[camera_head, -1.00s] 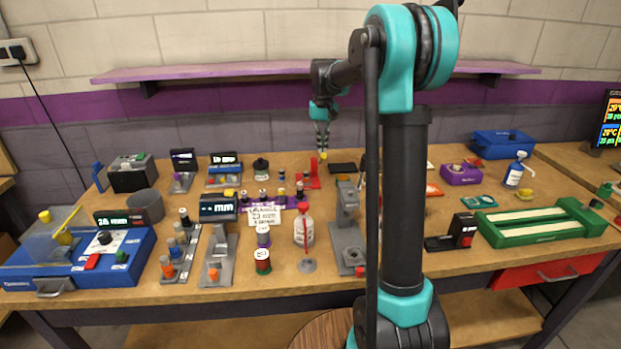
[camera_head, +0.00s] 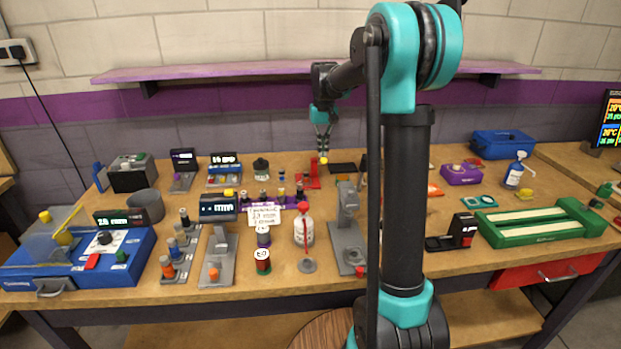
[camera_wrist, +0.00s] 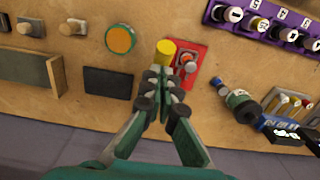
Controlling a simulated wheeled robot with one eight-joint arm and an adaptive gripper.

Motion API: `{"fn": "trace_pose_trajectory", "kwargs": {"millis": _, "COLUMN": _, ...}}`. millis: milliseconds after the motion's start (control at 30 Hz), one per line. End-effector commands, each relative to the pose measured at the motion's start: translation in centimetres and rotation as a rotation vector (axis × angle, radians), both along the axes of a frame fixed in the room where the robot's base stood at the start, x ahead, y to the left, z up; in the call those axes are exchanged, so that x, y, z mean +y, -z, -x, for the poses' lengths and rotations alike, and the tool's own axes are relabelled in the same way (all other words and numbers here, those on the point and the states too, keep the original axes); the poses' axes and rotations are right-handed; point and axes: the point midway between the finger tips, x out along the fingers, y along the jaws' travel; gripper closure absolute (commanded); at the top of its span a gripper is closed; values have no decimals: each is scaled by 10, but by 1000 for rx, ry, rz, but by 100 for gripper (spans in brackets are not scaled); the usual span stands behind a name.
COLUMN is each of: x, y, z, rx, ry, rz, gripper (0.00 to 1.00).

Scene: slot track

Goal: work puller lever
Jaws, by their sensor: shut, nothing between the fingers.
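A small red device (camera_head: 313,183) stands toward the back middle of the bench. It carries an upright red lever with a yellow knob (camera_head: 323,160). In the wrist view, the yellow knob (camera_wrist: 166,49) is at the tips of my gripper (camera_wrist: 163,72), and the red base (camera_wrist: 184,68) with a grey-and-orange part lies to its right. My gripper (camera_head: 322,153) is shut and points down at the knob. Its fingers are together with nothing between them. The tips overlap the knob's lower edge in the wrist view; I cannot tell whether they touch it.
A dark flat block (camera_wrist: 108,82) and a green-rimmed orange disc (camera_wrist: 121,39) lie left of the red device in the wrist view. A purple rack (camera_wrist: 262,22) and a dark bottle (camera_wrist: 241,103) stand to the right. Many other devices fill the bench front.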

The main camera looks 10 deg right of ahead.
Motion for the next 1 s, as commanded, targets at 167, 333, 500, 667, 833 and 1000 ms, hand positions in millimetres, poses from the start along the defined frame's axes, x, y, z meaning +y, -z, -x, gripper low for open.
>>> {"fn": "trace_pose_trajectory", "kwargs": {"millis": 167, "x": 0, "y": 1, "z": 1, "rx": 1, "ry": 0, "rz": 0, "gripper": 100}}
{"fn": "trace_pose_trajectory", "kwargs": {"millis": 333, "x": 0, "y": 1, "z": 1, "rx": 0, "ry": 0, "rz": 0, "gripper": 100}}
{"fn": "trace_pose_trajectory", "kwargs": {"millis": 500, "x": 0, "y": -4, "z": -2, "rx": 0, "ry": 0, "rz": 0, "gripper": 100}}
{"fn": "trace_pose_trajectory", "kwargs": {"millis": 667, "x": 0, "y": -9, "z": -5, "rx": 1, "ry": 0, "rz": 0, "gripper": 100}}
{"fn": "trace_pose_trajectory", "kwargs": {"millis": 833, "x": 0, "y": -14, "z": -8, "rx": 1, "ry": 0, "rz": 0, "gripper": 100}}
{"fn": "trace_pose_trajectory", "kwargs": {"millis": 1000, "x": 0, "y": -19, "z": -11, "rx": 1, "ry": 0, "rz": 0, "gripper": 100}}
